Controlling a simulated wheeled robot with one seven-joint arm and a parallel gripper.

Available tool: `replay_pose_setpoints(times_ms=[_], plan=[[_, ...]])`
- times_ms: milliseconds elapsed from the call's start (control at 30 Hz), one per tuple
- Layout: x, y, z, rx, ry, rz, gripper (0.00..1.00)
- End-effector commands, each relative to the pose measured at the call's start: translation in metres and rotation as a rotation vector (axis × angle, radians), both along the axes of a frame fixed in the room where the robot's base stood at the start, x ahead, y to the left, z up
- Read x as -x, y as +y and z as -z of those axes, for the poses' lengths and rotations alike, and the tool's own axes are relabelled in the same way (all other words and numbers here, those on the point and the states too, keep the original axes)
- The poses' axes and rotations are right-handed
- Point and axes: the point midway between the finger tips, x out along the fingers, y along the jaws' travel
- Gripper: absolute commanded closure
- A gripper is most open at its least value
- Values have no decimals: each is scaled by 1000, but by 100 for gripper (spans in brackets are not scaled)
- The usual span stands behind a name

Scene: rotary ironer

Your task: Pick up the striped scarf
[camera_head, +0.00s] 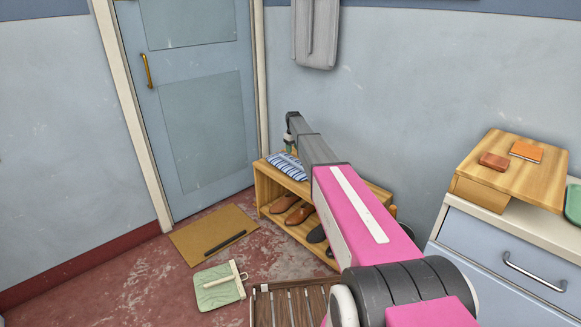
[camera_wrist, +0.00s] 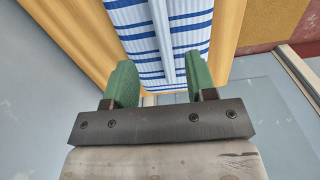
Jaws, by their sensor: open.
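The striped scarf (camera_head: 287,165) is blue and white and lies folded on top of a wooden shoe rack (camera_head: 265,191). In the wrist view the scarf (camera_wrist: 168,45) lies just beyond my fingertips, with blue stripes on white and a fold running down its middle. My gripper (camera_wrist: 157,85) has two green fingers, spread apart and empty, one towards each side of the scarf. Whether they touch it I cannot tell. In the head view my gripper (camera_head: 289,140) is small and partly hidden at the end of my pink and grey arm, above the scarf.
Brown shoes (camera_head: 291,209) stand in the rack. A doormat (camera_head: 212,235) with a dark bar, a green dustpan-like item (camera_head: 217,287) and a slatted wooden piece (camera_head: 290,304) lie on the floor. A drawer cabinet (camera_head: 510,261) stands right. A blue door (camera_head: 194,100) is behind left.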

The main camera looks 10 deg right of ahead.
Motion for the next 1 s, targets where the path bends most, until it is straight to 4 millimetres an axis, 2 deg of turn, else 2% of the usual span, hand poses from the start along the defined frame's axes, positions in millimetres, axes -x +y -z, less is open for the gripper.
replay_pose_setpoints(times_ms=[100, 367, 700, 967, 1000], plan=[[0, 0, 19, 0, 1, 1, 49], [1, 0, 38, 0, 0, 1, 49], [2, 1, 81, 0, 0, 2, 49], [2, 1, 83, -1, -1, 2, 49], [2, 1, 83, -1, -1, 2, 62]])
